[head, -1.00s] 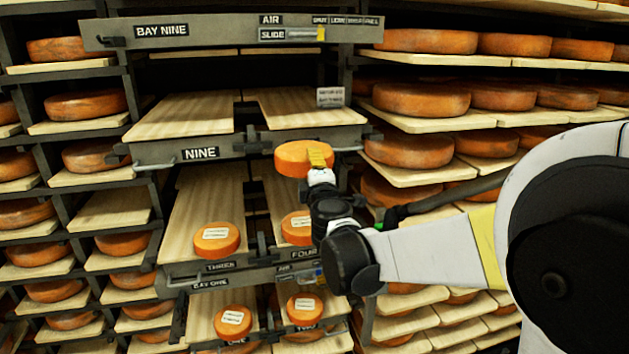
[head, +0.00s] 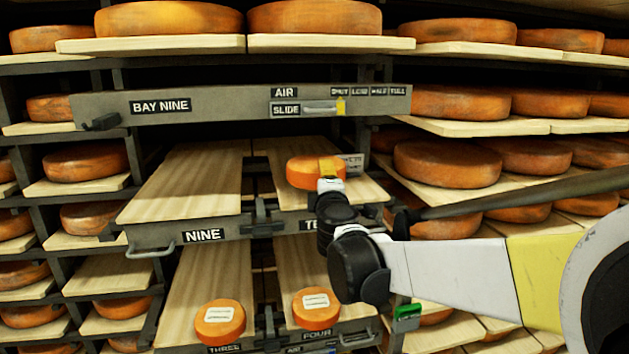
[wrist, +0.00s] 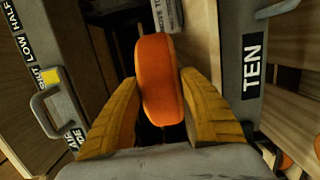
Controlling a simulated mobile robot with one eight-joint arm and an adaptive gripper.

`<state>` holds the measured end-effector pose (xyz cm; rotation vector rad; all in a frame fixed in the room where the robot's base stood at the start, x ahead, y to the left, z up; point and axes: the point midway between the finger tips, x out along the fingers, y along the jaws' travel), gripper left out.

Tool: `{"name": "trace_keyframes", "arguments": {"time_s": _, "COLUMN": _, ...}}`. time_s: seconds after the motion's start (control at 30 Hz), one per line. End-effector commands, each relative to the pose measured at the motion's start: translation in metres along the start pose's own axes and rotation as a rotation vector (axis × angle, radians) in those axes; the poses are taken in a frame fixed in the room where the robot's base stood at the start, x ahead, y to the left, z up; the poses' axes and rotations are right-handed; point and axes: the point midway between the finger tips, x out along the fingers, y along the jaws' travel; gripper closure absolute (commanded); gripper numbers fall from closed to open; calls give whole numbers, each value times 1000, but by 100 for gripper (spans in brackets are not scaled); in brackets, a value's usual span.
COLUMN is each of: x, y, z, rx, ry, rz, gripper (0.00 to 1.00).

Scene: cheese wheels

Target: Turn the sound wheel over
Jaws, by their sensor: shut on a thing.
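My gripper (head: 330,170) is shut on an orange cheese wheel (head: 302,173), with a yellow finger showing on its right part in the head view. The wheel appears over the board marked TEN (head: 287,200); I cannot tell whether it touches it. In the wrist view the wheel (wrist: 160,80) shows its orange rim upright between the two yellow fingers (wrist: 162,105). No label shows on the held wheel. Two wheels with white labels, at THREE (head: 220,322) and FOUR (head: 316,308), sit on the level below.
The board at NINE (head: 185,185) is bare. The BAY NINE beam (head: 240,106), with its SLIDE handle, crosses above the held wheel. Shelves with large wheels (head: 447,163) stand close on the right. A small grey sign (head: 352,162) stands behind the held wheel.

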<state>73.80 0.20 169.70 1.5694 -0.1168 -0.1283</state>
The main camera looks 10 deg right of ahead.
Motion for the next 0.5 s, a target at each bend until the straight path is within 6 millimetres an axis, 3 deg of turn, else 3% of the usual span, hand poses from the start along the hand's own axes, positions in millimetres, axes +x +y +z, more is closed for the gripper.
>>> {"name": "trace_keyframes", "arguments": {"time_s": 0.27, "x": 0, "y": -6, "z": 0, "rx": 0, "ry": 0, "rz": 0, "gripper": 93}}
{"name": "trace_keyframes", "arguments": {"time_s": 0.5, "x": 0, "y": -22, "z": 0, "rx": 0, "ry": 0, "rz": 0, "gripper": 93}}
